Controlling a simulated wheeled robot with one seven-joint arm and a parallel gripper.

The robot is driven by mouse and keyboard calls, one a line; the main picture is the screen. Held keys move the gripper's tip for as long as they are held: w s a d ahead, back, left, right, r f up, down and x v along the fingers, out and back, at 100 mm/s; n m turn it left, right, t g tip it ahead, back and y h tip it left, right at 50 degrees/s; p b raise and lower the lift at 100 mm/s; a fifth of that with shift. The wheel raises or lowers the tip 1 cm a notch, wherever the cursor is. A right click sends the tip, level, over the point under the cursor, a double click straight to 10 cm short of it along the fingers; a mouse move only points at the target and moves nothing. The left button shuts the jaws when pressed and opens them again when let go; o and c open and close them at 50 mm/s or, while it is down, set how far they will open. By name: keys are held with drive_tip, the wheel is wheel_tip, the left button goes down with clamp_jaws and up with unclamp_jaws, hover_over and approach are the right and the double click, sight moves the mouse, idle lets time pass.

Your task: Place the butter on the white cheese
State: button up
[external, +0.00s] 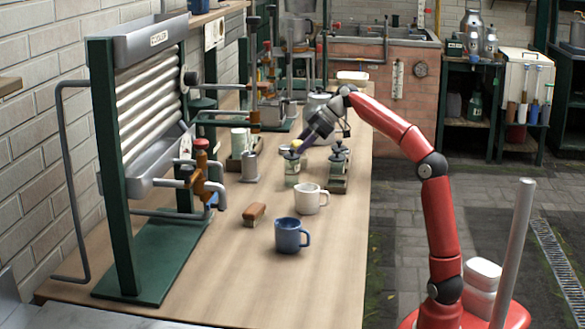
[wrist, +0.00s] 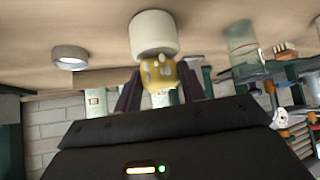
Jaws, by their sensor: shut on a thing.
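My gripper (wrist: 158,92) is shut on the butter (wrist: 158,73), a small yellow lump at its fingertips. In the wrist view, a white cylinder, which looks like the white cheese (wrist: 153,33), stands right behind the butter. The two overlap in the picture, and I cannot tell whether they touch. In the external view my gripper (external: 300,143) points down and to the left over the bench, with the butter (external: 296,144) as a yellow spot at its tip. I cannot make out the white cheese for sure there.
Below the gripper stands a glass jar (external: 291,167), with a dark-lidded jar (external: 338,160) to its right. A white mug (external: 309,198), a blue mug (external: 290,235) and a brush (external: 254,214) are nearer. The cooler rack (external: 150,100) stands left. The bench front is clear.

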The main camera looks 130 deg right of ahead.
drive_tip(key=shift+f, duration=0.2)
drive_tip(key=o, duration=1)
drive_tip(key=shift+c, duration=0.2)
drive_tip(key=shift+r, duration=0.15)
drive_tip(key=shift+s+r, duration=0.1)
drive_tip(key=shift+r, duration=0.15)
drive_tip(key=p+v, duration=0.2)
drive_tip(key=v, duration=0.9)
drive_tip(key=shift+s+p, duration=0.25)
drive_tip(key=shift+p, duration=0.1)
drive_tip(key=shift+a+r, duration=0.1)
drive_tip(key=shift+r, duration=0.05)
